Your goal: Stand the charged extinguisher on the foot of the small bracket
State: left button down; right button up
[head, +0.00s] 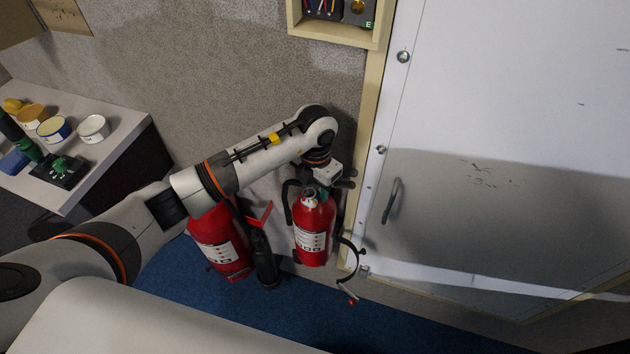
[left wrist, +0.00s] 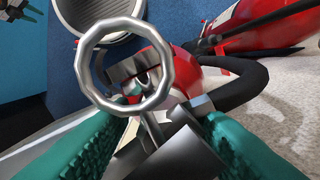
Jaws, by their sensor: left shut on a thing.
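My left gripper (head: 322,182) is shut at the top of a red extinguisher (head: 313,238) with a white label. This extinguisher hangs close to upright beside the wall. In the left wrist view, my teal finger pads stand either side of its metal valve and lever, with a large metal ring (left wrist: 80,62) and a black hose (left wrist: 240,88). A dark curved bracket arm (head: 355,262) with a red tip shows just right of the extinguisher. The bracket's foot is not clearly visible, and I cannot tell whether the extinguisher touches it. My right gripper is not in view.
A second, larger red extinguisher (head: 220,240) stands at the left, partly behind my arm. A white door (head: 480,215) with a handle is at the right. A bench (head: 105,150) with tubs is at the left. Blue carpet (head: 350,325) lies in front.

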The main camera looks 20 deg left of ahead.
pick_arm(q)
jog(key=shift+w+r, duration=0.15)
jog(key=shift+r, duration=0.05)
jog(key=c, duration=1.1)
grip_release()
jog(key=shift+f, duration=0.25)
jog(key=o, duration=0.3)
jog(key=shift+s+r, duration=0.1)
jog(key=shift+s, duration=0.2)
jog(key=shift+o, duration=0.2)
jog(key=shift+w, duration=0.1)
jog(key=shift+r, duration=0.35)
notch_tip(320, 180, up, 11)
jog(key=b, duration=0.2)
jog(key=shift+r+b, duration=0.2)
jog(key=shift+b, duration=0.15)
